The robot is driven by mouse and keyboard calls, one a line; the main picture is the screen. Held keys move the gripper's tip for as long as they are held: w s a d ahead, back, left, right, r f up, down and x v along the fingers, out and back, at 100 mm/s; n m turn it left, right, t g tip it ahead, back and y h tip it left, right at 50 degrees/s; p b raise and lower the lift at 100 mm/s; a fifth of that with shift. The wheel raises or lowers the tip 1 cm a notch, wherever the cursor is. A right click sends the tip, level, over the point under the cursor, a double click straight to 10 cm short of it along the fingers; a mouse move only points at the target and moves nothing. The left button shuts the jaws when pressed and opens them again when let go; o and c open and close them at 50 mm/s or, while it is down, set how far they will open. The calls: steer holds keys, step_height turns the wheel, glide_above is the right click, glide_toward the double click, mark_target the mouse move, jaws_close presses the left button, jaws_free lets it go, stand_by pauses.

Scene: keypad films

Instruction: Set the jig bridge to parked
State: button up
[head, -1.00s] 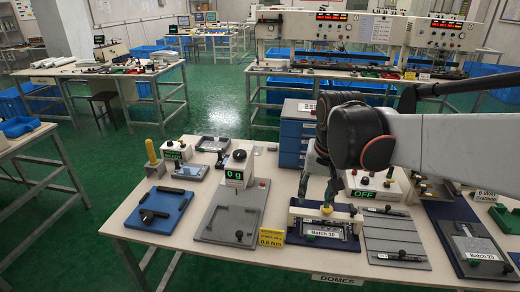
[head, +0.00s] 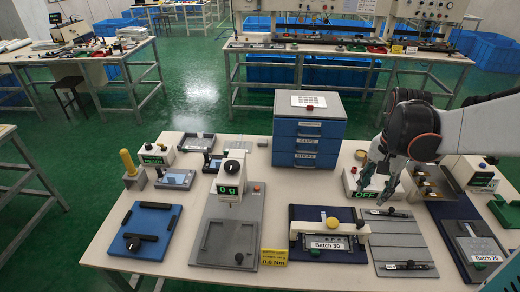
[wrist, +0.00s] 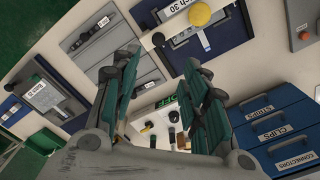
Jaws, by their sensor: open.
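The jig with the Batch 30 label (head: 328,244) stands on the table in the head view. It has a dark blue base (head: 310,212). Its cream bridge (head: 305,227) spans the front part of the base, close to the label, and carries a yellow knob (head: 333,222). The base shows bare behind the bridge. My gripper (head: 380,188) is open and empty, to the right of the jig and behind it, above the white box with the green OFF display (head: 365,195). In the wrist view the knob (wrist: 196,12) shows at the top, beyond the fingers (wrist: 160,68).
A blue drawer cabinet (head: 308,128) stands behind the jig. A grey plate with dark handles (head: 398,240) lies right of it. A yellow 0.6 Nm card (head: 274,258) and a grey scale fixture (head: 228,240) are on the left. A Batch 20 jig (head: 475,245) is at far right.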

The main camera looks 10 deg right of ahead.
mark_target(361, 222)
steer(key=f+b, duration=0.2)
steer(key=f, duration=0.5)
steer(key=f+b, duration=0.3)
steer(key=f, duration=0.3)
steer(key=shift+s+f, duration=0.2)
steer(key=shift+f, duration=0.15)
steer(key=shift+w, duration=0.1)
jaws_close()
